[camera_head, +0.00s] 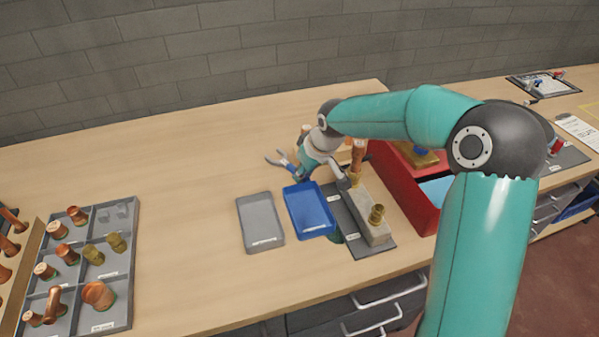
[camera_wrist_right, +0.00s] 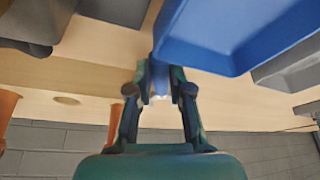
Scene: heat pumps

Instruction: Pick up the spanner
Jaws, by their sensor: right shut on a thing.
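The spanner (camera_head: 279,161) shows in the head view just left of my right gripper, with a grey forked end and a short blue part. The rest of it is hidden by the gripper. My right gripper (camera_head: 303,174) is shut on it, behind the blue tray. In the right wrist view the fingers of my right gripper (camera_wrist_right: 160,91) are close together, with a small blue and pale piece between the tips. I cannot tell whether the spanner touches the table. My left gripper is not in view.
A blue tray (camera_head: 309,222) and a grey tray (camera_head: 261,222) stand in front of the gripper. A dark mat (camera_head: 372,250) with a block and brass fittings is right of them, beside a red box (camera_head: 404,190). A compartment tray (camera_head: 122,283) is at left. The table between is clear.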

